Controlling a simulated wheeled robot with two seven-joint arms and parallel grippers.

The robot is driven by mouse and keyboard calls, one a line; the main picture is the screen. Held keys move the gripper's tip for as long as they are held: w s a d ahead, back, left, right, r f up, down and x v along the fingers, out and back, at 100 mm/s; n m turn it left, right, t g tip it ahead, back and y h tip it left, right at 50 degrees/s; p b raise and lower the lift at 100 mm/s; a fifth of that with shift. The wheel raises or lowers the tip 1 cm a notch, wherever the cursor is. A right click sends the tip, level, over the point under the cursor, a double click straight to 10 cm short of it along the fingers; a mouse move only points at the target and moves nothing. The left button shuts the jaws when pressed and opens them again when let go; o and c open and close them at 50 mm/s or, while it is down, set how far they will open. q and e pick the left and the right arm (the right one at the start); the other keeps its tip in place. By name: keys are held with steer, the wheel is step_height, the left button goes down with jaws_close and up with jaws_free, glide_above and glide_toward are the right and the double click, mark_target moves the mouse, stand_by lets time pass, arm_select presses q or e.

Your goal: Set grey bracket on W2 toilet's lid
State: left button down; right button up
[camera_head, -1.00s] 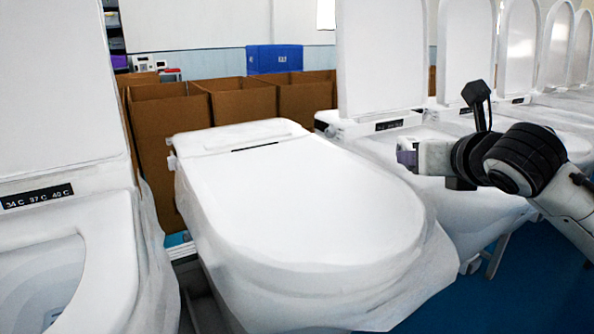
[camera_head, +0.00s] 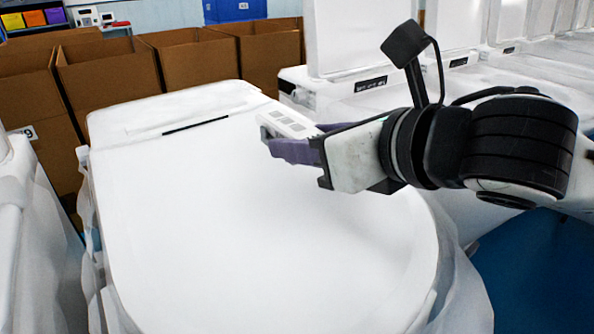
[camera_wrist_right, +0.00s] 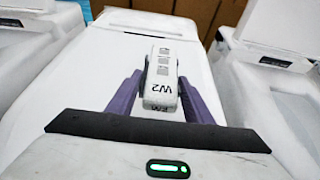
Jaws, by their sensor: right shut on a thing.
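The W2 toilet's lid (camera_head: 240,245) is a closed, smooth white surface that fills the middle of the head view. My right gripper (camera_head: 280,140), with purple fingers, reaches in from the right over the lid's far right part. In the right wrist view the bracket (camera_wrist_right: 161,78) sits between the two purple fingers and carries the marking "W2". It is over the lid; I cannot tell whether it touches. My left gripper is not in view.
Toilets with raised lids (camera_head: 357,35) stand in a row to the right. Another toilet (camera_head: 35,240) is at the left edge. Brown cardboard boxes (camera_head: 108,75) and a blue bin (camera_head: 233,10) stand behind. The lid's front and left are clear.

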mark_target(307, 186)
steer(key=shift+f, duration=0.75)
steer(key=shift+w+f+b, duration=0.1)
steer(key=shift+f+b, duration=0.35)
steer(key=shift+f, duration=1.1)
steer(key=shift+f, duration=0.15)
steer(key=o, duration=1)
